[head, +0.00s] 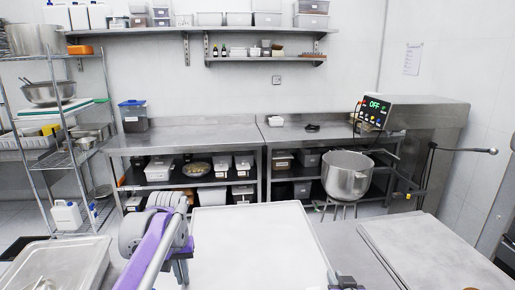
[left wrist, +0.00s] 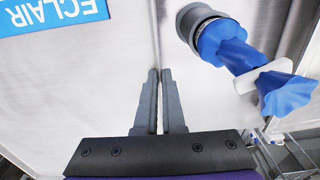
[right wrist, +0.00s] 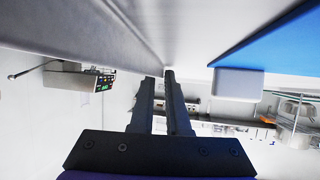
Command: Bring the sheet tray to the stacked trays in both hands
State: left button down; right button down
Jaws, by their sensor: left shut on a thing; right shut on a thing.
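The pale, flat sheet tray (head: 255,245) lies level in the lower middle of the head view, its near edge cut off by the frame. My left gripper (left wrist: 159,76) is shut on its rim at the left side. My right gripper (right wrist: 161,76) is shut on its rim at the right side. In the head view my purple left arm covers part of the tray's left edge. A flat grey-beige tray (head: 435,250), seemingly the top of the stacked trays, lies to the right, apart from the sheet tray; how many lie under it cannot be told.
Another metal tray (head: 60,265) lies at the lower left. A wire rack (head: 75,150) stands at the left. Steel benches (head: 190,135) line the back wall, with a mixer (head: 420,115) and its bowl (head: 347,176) at the right. A blue piping bag (left wrist: 235,55) shows in the left wrist view.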

aim_at(443, 263)
jog(key=k+l, duration=0.1)
jog(key=l, duration=0.4)
jog(key=k+l, duration=0.1)
jog(key=l, duration=0.4)
jog(key=k+l, duration=0.15)
jog(key=l, duration=0.35)
jog(key=k+l, duration=0.1)
jog(key=l, duration=0.4)
jog(key=k+l, duration=0.1)
jog(key=l, duration=0.4)
jog(key=k+l, duration=0.1)
jog(key=l, duration=0.4)
jog(key=k+l, duration=0.1)
jog(key=l, duration=0.4)
